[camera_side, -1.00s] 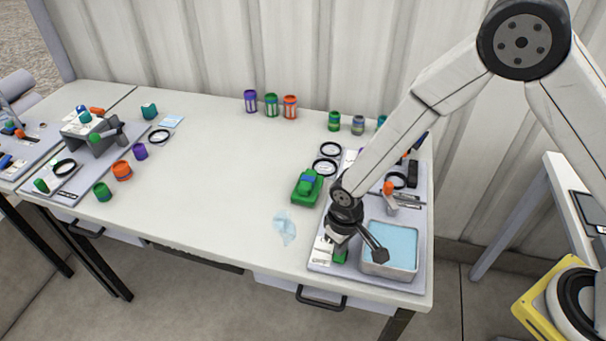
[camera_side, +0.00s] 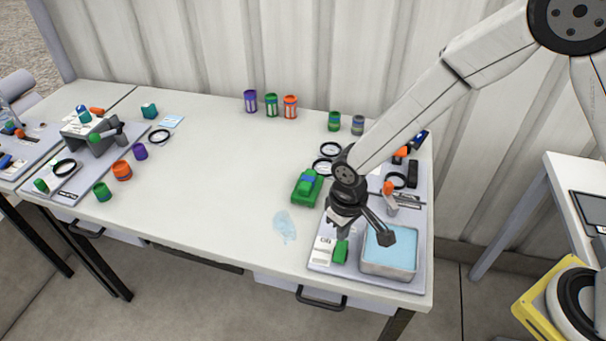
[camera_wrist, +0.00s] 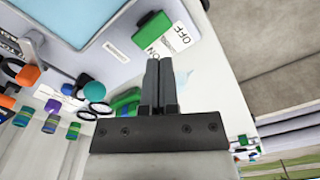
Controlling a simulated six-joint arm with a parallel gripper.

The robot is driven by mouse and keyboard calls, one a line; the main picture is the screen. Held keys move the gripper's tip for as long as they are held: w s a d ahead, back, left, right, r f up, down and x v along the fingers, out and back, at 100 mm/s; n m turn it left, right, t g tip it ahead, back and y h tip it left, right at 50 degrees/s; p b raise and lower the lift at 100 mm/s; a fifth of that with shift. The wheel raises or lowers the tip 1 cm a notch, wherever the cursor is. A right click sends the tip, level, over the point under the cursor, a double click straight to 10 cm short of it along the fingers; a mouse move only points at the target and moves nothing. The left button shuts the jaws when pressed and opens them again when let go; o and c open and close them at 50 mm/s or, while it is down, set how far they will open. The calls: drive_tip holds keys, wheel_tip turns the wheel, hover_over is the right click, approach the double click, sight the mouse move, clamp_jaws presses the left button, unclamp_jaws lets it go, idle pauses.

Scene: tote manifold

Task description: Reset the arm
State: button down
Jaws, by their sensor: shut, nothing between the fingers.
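My gripper (camera_side: 338,219) hangs over the right-hand tray, above the white ON/OFF panel (camera_side: 322,249) and the green switch piece (camera_side: 341,251). In the wrist view my gripper (camera_wrist: 158,65) has its two dark fingers together with nothing between them. The green switch piece (camera_wrist: 152,28) and the ON/OFF panel (camera_wrist: 178,38) show just past the fingertips, and the gripper appears apart from them.
The metal bin with light blue contents (camera_side: 388,272) stands right of my gripper. A green block-like object (camera_side: 307,187) sits to its left. Several coloured cans stand along the back, including an orange can (camera_side: 290,107). The table middle is mostly clear around a bluish smear (camera_side: 284,226).

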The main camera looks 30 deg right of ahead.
drive_tip(key=shift+d+r, duration=0.1)
idle(0.3)
drive_tip(key=s+d+r+m+t, duration=0.1)
drive_tip(key=s+d+r, duration=0.3)
drive_tip(key=d, duration=0.5)
drive_tip(key=s+d+r+m+t, duration=0.1)
drive_tip(key=s+d+r, duration=0.3)
drive_tip(key=d, duration=0.5)
wheel_tip(320, 180, up, 2)
drive_tip(key=shift+s+r+m+t, duration=0.15)
drive_tip(key=shift+r+m+t, duration=0.15)
drive_tip(key=shift+m, duration=0.2)
